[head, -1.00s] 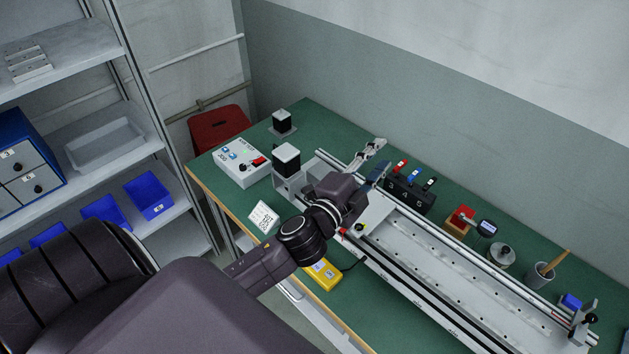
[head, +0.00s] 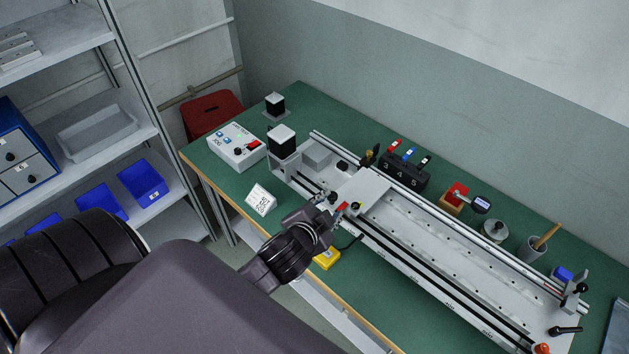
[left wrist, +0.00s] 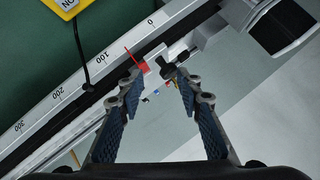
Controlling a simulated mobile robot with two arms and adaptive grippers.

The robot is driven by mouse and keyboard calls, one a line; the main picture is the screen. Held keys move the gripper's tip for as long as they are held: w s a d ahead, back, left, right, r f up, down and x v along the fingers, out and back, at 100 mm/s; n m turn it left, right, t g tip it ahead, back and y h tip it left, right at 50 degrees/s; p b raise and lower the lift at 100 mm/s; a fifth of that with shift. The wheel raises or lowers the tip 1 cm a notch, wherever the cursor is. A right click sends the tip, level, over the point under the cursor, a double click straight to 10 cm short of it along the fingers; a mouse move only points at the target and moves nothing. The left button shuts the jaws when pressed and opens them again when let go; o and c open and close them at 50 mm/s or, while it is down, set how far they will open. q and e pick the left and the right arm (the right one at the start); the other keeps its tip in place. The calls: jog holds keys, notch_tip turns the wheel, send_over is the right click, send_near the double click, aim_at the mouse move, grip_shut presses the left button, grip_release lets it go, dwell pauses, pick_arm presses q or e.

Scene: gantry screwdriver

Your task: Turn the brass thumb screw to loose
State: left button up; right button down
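My left gripper (head: 331,200) is at the front edge of the carriage, apart from the screw. In the left wrist view my left gripper (left wrist: 160,76) is open, with clear space between its two dark fingers. A red pointer (left wrist: 142,66) and a small black knob (left wrist: 167,70) show near the fingertips. My right gripper is not in view.
The long rail (head: 455,283) carries the carriage across the green bench (head: 225,178). A control box (head: 236,147), a tilted white card (head: 261,199) and a yellow device (head: 327,258) lie around it. A black block with coloured levers (head: 405,172) stands behind the rail.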

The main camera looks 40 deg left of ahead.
pick_arm(q)
jog(key=s+d+f+n+g, duration=0.1)
jog(key=s+f+n+g, duration=0.1)
jog(key=s+f, duration=0.5)
jog(key=shift+s+d+g+h, duration=0.4)
jog(key=shift+s+g, duration=0.15)
jog(key=shift+g, duration=0.25)
